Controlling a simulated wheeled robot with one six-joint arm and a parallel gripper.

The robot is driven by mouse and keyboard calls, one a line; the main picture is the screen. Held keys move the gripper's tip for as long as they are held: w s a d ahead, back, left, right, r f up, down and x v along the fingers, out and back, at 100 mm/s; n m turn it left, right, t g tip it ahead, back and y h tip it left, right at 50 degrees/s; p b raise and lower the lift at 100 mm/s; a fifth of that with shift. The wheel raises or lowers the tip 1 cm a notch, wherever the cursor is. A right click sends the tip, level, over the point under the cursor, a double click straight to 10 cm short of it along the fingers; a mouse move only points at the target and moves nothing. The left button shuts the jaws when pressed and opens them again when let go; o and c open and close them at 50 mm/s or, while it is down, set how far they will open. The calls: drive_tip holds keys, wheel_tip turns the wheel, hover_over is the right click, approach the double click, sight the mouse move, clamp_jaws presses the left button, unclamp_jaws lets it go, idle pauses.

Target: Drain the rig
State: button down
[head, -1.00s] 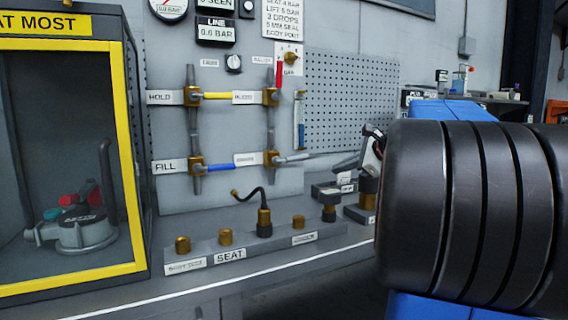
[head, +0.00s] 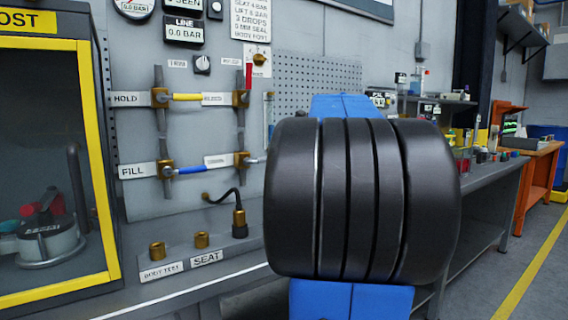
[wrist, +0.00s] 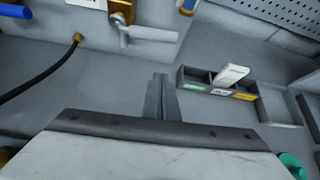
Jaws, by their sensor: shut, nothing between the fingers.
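The rig's pipework stands on the grey wall panel. The yellow lever (head: 186,97) at HOLD and the blue lever (head: 192,170) at FILL both lie level. The red lever (head: 248,75) on the upper right valve points up. The lower right brass valve (head: 241,163) has a grey lever, which my arm partly covers in the head view. A grey-levered brass valve (wrist: 122,12) also shows at the top of the wrist view. The line readout (head: 184,33) shows 0.0 BAR. My gripper (wrist: 160,78) is shut and empty, apart from that valve and over the bench; my arm hides it in the head view.
A divided tray (wrist: 222,88) with green and yellow labels and a white piece lies right of my gripper. A black hose (wrist: 40,70) runs at left. The SEAT block (head: 178,265) carries brass fittings. A yellow-framed cabinet (head: 95,160) stands at left. Open floor (head: 540,285) shows at right.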

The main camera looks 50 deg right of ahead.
sight(261, 159)
drive_tip(key=w+d, duration=0.1)
drive_tip(key=w, duration=0.6)
drive_tip(key=shift+d+f, duration=0.25)
drive_tip(key=shift+d, duration=0.15)
drive_tip(key=shift+w+d+r, duration=0.1)
